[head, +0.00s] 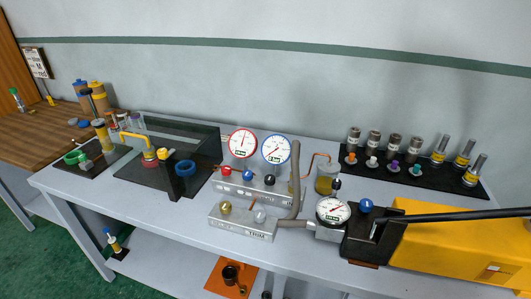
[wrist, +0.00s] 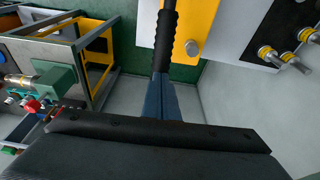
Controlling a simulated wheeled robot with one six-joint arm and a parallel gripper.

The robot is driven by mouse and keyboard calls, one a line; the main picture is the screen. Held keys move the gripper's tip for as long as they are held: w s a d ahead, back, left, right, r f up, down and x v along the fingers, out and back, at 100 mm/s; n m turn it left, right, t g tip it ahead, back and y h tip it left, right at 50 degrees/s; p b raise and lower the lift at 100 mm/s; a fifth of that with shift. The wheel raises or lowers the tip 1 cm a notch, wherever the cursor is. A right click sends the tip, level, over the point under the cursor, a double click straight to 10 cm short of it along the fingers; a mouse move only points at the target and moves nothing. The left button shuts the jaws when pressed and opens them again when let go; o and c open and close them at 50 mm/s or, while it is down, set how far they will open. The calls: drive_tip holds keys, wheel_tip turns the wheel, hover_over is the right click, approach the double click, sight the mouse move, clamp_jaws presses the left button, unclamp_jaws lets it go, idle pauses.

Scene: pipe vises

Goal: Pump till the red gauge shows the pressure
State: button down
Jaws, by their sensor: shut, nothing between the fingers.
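The red-rimmed gauge (head: 242,143) stands on a metal block at mid table, beside a blue-rimmed gauge (head: 277,149). Its reading is too small to tell. The hand pump has a large yellow body (head: 435,235), a black-rimmed gauge (head: 333,210), a blue knob (head: 366,206) and a long black lever (head: 450,215) running out at the right edge. In the wrist view my gripper (wrist: 162,80) is shut with nothing in its fingers. Its tips are at the lower end of a black ribbed grip (wrist: 165,40); whether they touch it I cannot tell. The head view does not show my gripper.
Red (head: 225,170), blue (head: 248,174) and black (head: 269,179) knobs sit below the gauges. A grey hose (head: 296,180) rises beside them. A black mat (head: 405,165) with several fittings lies at the back right. A yellow-framed trolley (wrist: 95,45) shows in the wrist view.

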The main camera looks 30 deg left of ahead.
drive_tip(key=shift+f, duration=0.3)
drive_tip(key=shift+d+f+b, duration=0.15)
drive_tip(key=shift+f+b, duration=0.15)
drive_tip(key=shift+b, duration=0.05)
drive_tip(key=shift+f, duration=0.35)
drive_tip(key=shift+d+f+b, duration=0.1)
drive_tip(key=shift+f+b, duration=0.25)
drive_tip(key=shift+f, duration=0.05)
drive_tip(key=shift+b+x, duration=0.75)
drive_tip(key=shift+x, duration=0.55)
drive_tip(key=shift+d+f, duration=0.1)
drive_tip(key=shift+p+v, duration=1.55)
drive_tip(key=shift+v, duration=0.9)
drive_tip(key=shift+r, duration=0.3)
drive_tip(key=shift+r, duration=0.1)
